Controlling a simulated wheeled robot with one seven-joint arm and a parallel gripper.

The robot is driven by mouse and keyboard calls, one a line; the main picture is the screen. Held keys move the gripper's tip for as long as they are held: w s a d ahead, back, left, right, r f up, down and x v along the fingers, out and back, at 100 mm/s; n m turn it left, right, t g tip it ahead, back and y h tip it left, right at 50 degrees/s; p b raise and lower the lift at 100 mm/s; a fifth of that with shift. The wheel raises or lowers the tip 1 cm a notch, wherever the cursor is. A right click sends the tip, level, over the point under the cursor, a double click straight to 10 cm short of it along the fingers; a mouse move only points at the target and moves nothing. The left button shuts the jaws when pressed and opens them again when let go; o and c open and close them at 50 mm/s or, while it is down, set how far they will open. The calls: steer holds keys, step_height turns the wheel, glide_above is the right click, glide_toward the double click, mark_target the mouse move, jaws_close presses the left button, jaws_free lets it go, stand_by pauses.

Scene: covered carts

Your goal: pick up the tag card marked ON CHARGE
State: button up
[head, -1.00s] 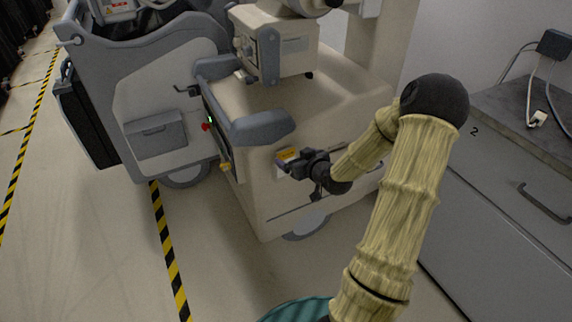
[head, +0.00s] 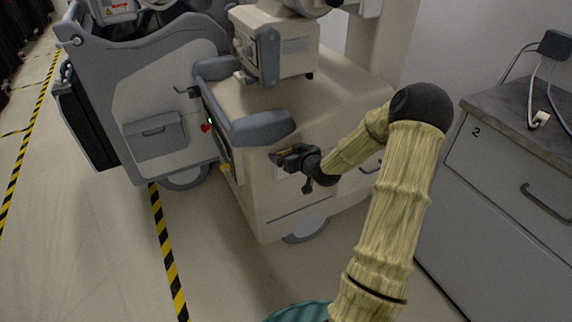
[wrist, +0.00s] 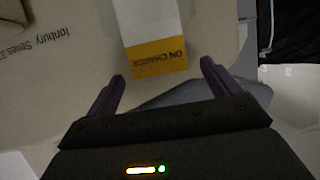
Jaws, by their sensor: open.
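The ON CHARGE tag card (wrist: 155,35) is white with a yellow-orange band, and its lettering appears upside down in the wrist view. It lies against the beige cart body (wrist: 60,75). My gripper (wrist: 161,72) is open, with its two dark fingers on either side of the card's banded end, nothing held between them. In the head view my gripper (head: 277,156) is at the cart's side, below the grey bumper handle (head: 262,127), and mostly hides the card. I cannot tell whether the fingers touch the card.
A grey cart (head: 165,90) stands to the left. A grey drawer cabinet (head: 490,190) marked 2 stands at the right, with a cable (head: 541,117) on top. Striped floor tape (head: 165,250) runs along the open floor at left.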

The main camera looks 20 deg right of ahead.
steer(key=shift+c, duration=0.4)
steer(key=c, duration=1.2)
steer(key=shift+r, duration=0.15)
step_height(320, 180, up, 28)
steer(key=p, duration=1)
